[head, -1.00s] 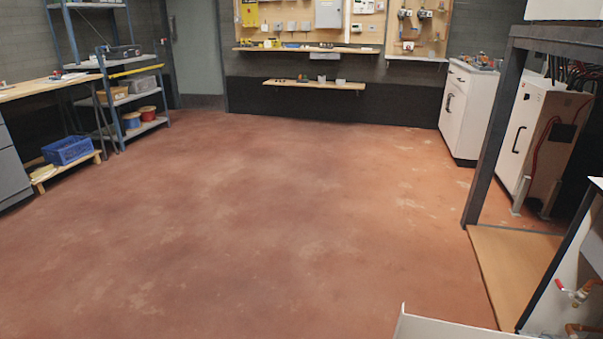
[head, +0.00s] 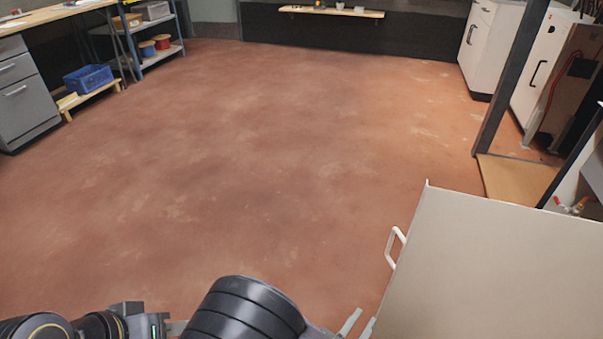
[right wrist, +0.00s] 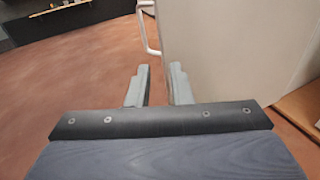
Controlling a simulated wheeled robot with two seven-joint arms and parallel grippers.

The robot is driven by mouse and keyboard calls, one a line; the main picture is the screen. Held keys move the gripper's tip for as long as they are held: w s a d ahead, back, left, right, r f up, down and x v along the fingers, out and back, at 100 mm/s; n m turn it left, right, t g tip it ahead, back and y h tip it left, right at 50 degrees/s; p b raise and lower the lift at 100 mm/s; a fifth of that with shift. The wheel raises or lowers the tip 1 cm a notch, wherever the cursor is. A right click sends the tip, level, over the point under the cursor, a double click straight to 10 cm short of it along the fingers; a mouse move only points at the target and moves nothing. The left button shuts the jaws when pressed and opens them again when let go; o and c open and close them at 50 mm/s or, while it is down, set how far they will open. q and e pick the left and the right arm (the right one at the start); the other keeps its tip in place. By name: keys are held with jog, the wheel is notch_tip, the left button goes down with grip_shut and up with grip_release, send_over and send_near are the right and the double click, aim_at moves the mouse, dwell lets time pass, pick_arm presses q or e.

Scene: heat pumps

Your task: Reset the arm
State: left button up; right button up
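My right gripper (head: 358,324) is at the bottom edge of the head view, at the end of a dark arm. Its two pale fingers stand apart with nothing between them, as the right wrist view (right wrist: 159,84) shows. They are near the lower left edge of a beige panel (head: 500,270), below its white handle (head: 395,245); I see no grip on either. Part of my left arm shows at the bottom left. My left gripper (head: 174,328) is mostly cut off by the frame and hidden, so its fingers cannot be judged.
The red floor (head: 230,150) ahead is wide and clear. A workbench with grey drawers (head: 22,95) and a blue crate (head: 88,78) stand at the left. White cabinets (head: 490,45) and a dark post (head: 512,80) stand at the right.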

jog(key=s+d+r+m+g+y, duration=0.15)
jog(key=s+d+m+g, duration=0.25)
jog(key=m+g, duration=0.4)
jog(key=s+d+r+m+g+y, duration=0.1)
jog(key=s+d+m+g+y, duration=0.3)
jog(key=m+g, duration=0.4)
notch_tip(320, 180, up, 41)
jog(key=w+d+m+t+y+p, duration=0.1)
jog(key=m+t+y+p, duration=0.6)
jog(key=p, duration=2.3)
jog(key=m+y, duration=0.1)
jog(key=m, duration=0.5)
jog(key=shift+m+t+y, duration=0.35)
jog(key=shift+m+t, duration=0.05)
